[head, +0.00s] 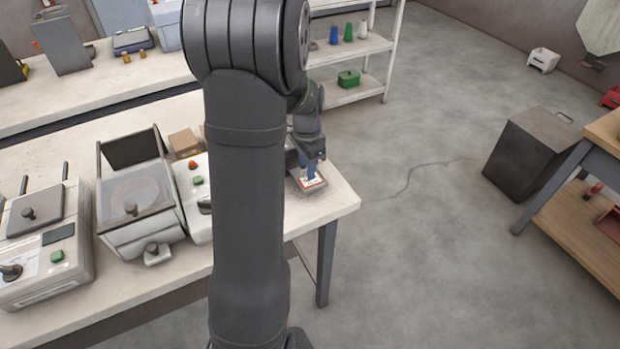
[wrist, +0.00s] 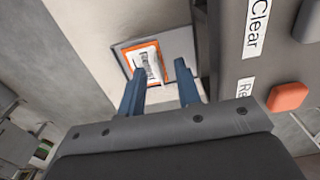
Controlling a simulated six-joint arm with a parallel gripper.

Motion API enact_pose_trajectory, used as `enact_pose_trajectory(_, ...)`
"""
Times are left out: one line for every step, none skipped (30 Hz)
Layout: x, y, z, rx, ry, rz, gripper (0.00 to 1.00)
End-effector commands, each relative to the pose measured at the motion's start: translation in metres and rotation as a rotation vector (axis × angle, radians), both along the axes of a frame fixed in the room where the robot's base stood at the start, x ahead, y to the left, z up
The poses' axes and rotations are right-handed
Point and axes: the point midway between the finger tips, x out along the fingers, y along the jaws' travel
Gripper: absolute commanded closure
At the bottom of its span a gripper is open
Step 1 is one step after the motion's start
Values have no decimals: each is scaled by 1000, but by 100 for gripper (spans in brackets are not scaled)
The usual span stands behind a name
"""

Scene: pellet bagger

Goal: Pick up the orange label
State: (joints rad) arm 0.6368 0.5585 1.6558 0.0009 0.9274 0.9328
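The orange label (wrist: 129,60) shows in the wrist view as a white, printed piece with an orange border on a grey holder. In the head view the label (head: 316,185) lies near the right end of the white bench. My gripper (wrist: 159,74) has two blue fingers standing apart, one toward each side of the label's lower part. In the head view my gripper (head: 312,172) points down over the label. The gripper is open, with nothing clearly held between the fingers. Whether the fingertips touch the label cannot be told.
A grey machine face with a "Clear" sign (wrist: 257,25) and an orange button (wrist: 289,97) stands close to the right of my gripper in the wrist view. Several bench machines, one a clear-lidded unit (head: 135,195), stand left along the bench (head: 335,203).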

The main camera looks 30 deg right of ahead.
Motion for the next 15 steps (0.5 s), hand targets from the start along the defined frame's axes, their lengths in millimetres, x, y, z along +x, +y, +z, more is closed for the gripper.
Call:
enact_pose_trajectory(0,0,-1,0,0,0,69)
enact_pose_trajectory(0,0,-1,0,0,0,69)
enact_pose_trajectory(0,0,-1,0,0,0,69)
enact_pose_trajectory(0,0,-1,0,0,0,69)
enact_pose_trajectory(0,0,-1,0,0,0,69)
enact_pose_trajectory(0,0,-1,0,0,0,69)
enact_pose_trajectory(0,0,-1,0,0,0,73)
enact_pose_trajectory(0,0,-1,0,0,0,79)
enact_pose_trajectory(0,0,-1,0,-1,0,87)
enact_pose_trajectory(0,0,-1,0,-1,0,93)
enact_pose_trajectory(0,0,-1,0,-1,0,99)
enact_pose_trajectory(0,0,-1,0,-1,0,100)
enact_pose_trajectory(0,0,-1,0,-1,0,100)
enact_pose_trajectory(0,0,-1,0,-1,0,100)
enact_pose_trajectory(0,0,-1,0,-1,0,100)
